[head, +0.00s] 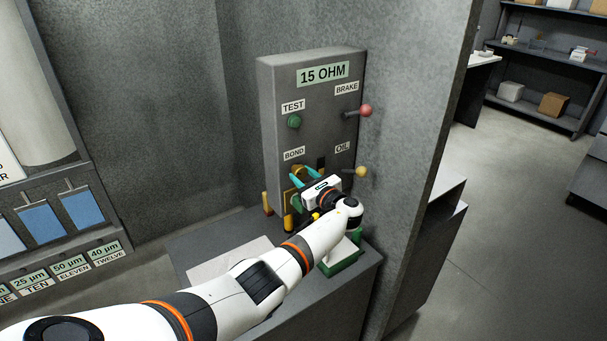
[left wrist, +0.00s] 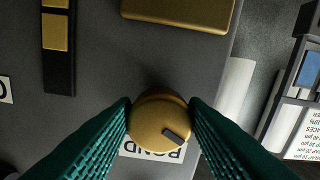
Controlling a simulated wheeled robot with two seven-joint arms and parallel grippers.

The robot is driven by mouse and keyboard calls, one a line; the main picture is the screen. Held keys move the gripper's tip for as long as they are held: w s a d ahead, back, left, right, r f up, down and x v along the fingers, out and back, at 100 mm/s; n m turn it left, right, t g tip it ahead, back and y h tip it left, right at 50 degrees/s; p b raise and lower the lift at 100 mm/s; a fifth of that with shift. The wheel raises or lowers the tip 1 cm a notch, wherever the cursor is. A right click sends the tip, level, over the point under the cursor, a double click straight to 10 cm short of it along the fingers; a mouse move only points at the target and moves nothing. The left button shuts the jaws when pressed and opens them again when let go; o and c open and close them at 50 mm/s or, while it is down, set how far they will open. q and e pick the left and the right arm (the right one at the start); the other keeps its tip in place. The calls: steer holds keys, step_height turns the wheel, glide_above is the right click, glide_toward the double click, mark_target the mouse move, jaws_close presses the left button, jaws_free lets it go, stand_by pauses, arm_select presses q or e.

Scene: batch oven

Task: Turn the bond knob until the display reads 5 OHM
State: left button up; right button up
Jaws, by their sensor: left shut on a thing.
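The grey control box (head: 277,119) stands against the wall, and its display (head: 322,74) reads 15 OHM. The bond knob (left wrist: 158,118) is round and gold with a dark mark near its rim, just by the BOND label (head: 294,153). My left gripper (head: 298,173) reaches the lower part of the box front. In the left wrist view its two green ribbed fingers (left wrist: 160,112) are shut on the bond knob, one on each side. In the head view the gripper partly hides the knob. My right gripper is in neither view.
A green TEST button (head: 294,122) sits above the bond knob. A red-tipped BRAKE lever (head: 366,111) and a yellow-tipped OIL lever (head: 361,171) stick out at right. A pale sheet (head: 225,262) lies on the grey bench below.

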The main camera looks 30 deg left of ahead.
arm_select(q)
steer(key=shift+f, duration=0.15)
steer(key=o, duration=1)
steer(key=shift+c, duration=0.2)
steer(key=shift+d, duration=0.1)
steer(key=b+v, duration=0.3)
steer(key=v, duration=0.9)
steer(key=shift+s, duration=0.1)
